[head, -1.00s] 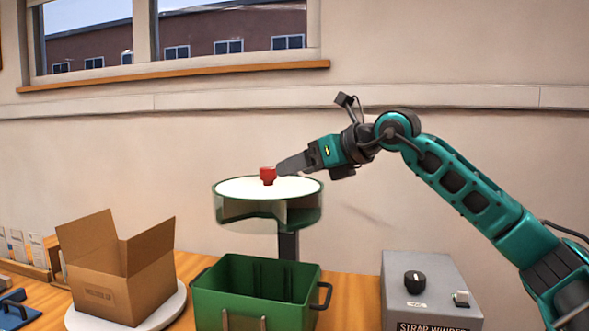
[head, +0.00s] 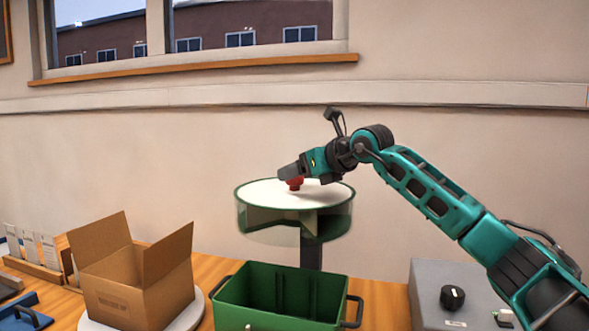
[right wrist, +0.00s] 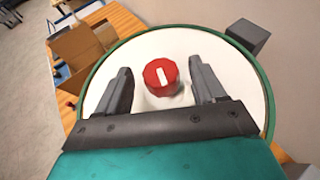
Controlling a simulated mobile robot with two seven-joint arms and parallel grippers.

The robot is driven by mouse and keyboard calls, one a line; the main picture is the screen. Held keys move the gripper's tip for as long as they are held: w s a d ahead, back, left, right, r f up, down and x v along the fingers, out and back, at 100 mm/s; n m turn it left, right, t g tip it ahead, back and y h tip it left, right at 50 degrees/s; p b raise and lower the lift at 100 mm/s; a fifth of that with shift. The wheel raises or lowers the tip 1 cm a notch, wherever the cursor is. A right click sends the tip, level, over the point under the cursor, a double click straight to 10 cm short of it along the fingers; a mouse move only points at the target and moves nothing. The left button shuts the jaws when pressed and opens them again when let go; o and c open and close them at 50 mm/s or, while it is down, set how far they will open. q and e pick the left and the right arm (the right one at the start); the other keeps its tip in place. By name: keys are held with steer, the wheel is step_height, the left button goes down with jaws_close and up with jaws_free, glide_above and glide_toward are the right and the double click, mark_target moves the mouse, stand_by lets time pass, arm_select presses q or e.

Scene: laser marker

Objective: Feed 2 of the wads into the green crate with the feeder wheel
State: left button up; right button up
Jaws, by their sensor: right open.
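The feeder wheel (head: 257,194) has a white top, a green rim and clear side walls with compartments, on a dark post. Its red knob (right wrist: 161,76) has a white bar on top and stands at the centre of the wheel's top. My right gripper (right wrist: 160,85) is open, with one finger on each side of the knob and gaps to both. In the head view the right gripper (head: 288,171) covers part of the knob. The green crate (head: 270,306) stands below the wheel on the bench. No wads can be made out. My left gripper is not in view.
A cardboard box (head: 150,290) with open flaps stands on a white round plate (head: 192,318) left of the crate. A grey box with a black knob (head: 452,298) is on the right, partly behind my right arm. A blue tool (head: 25,318) lies at far left.

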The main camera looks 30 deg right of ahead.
steer(key=shift+x, duration=1.05)
jaws_close()
